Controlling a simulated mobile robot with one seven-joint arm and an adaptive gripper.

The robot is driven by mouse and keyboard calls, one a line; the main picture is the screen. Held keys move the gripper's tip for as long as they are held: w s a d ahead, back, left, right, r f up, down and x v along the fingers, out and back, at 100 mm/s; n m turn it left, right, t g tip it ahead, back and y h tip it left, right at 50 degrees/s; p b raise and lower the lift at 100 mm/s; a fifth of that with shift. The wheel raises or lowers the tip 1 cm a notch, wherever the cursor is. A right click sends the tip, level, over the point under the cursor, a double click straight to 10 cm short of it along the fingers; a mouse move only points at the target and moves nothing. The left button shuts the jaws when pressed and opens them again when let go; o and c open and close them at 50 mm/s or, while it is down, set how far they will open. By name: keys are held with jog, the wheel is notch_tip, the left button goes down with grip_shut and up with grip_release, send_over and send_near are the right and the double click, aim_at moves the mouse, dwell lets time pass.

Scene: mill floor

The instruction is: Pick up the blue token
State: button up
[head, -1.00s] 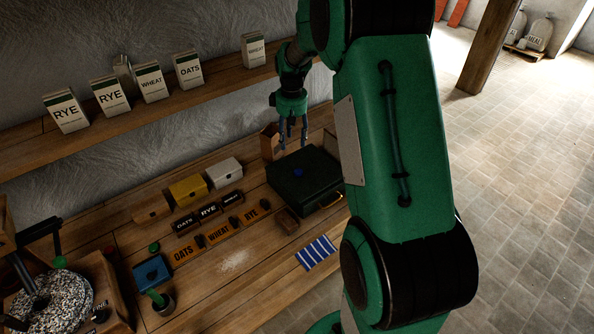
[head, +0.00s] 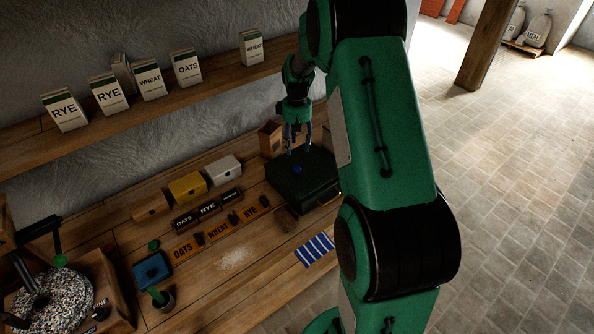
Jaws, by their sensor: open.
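The blue token (head: 297,169) lies on top of the dark green case (head: 288,190) on the wooden bench. It is small and round. My gripper (head: 299,149) points down just above the token and the back part of the case lid. Its two fingers are apart with nothing between them. I cannot tell exactly how high the fingertips are above the lid.
A brown paper bag (head: 270,138) stands behind the case, close to my gripper. A small brown box (head: 286,219) and a blue striped cloth (head: 315,249) lie in front. Label blocks (head: 219,231) and boxes (head: 187,187) stand to the left. A shelf (head: 150,112) with packets runs above.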

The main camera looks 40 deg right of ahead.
send_over(297, 168)
jog(key=shift+w+f, duration=0.1)
jog(key=shift+f, duration=3.05)
jog(key=shift+f, duration=0.1)
jog(key=shift+f+b, duration=0.3)
jog(key=shift+f, duration=2.25)
jog(key=c, duration=0.9)
